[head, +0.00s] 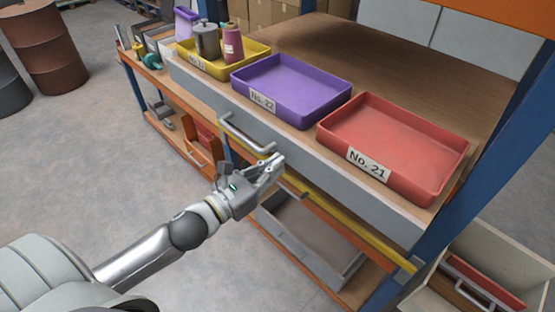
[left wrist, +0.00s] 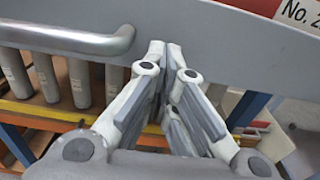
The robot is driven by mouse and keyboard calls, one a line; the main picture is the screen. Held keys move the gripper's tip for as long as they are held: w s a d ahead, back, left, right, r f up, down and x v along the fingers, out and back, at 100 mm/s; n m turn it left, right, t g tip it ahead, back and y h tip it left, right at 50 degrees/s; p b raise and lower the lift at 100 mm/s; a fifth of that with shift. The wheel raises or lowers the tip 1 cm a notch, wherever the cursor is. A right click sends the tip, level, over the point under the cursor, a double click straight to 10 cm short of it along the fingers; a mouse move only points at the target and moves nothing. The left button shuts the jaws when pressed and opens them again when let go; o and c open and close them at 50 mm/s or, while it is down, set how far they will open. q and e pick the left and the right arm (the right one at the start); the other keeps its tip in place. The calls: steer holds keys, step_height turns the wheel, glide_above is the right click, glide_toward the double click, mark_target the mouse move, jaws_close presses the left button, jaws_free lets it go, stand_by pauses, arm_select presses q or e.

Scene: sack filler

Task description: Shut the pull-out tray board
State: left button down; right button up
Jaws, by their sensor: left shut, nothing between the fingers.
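The pull-out tray board (head: 400,72) has a wooden top and a grey front panel, and carries a row of trays along its front. A metal bar handle (head: 243,136) is on the front panel; it also shows at the upper left of the left wrist view (left wrist: 70,38). My left gripper (head: 274,166) is shut and empty, just in front of the panel and right of the handle. In the left wrist view its fingertips (left wrist: 166,44) meet close to the grey panel; whether they touch it I cannot tell. My right gripper is not in view.
On the board are a yellow tray (head: 262,55) with spools, a purple tray (head: 335,105) and a red tray (head: 452,178). Blue uprights (head: 500,130) flank it. A grey bin (head: 290,235) sits below. Barrels (head: 50,60) stand far left; floor is clear in front.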

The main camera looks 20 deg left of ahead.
arm_select(q)
steer(key=shift+w+d, duration=0.25)
steer(key=shift+w, duration=0.4)
steer(key=shift+w+d+r, duration=0.1)
steer(key=shift+w+d, duration=0.05)
steer(key=shift+w, duration=0.3)
steer(key=x, duration=1.7)
steer(key=shift+p, duration=0.35)
steer(key=shift+r, duration=0.15)
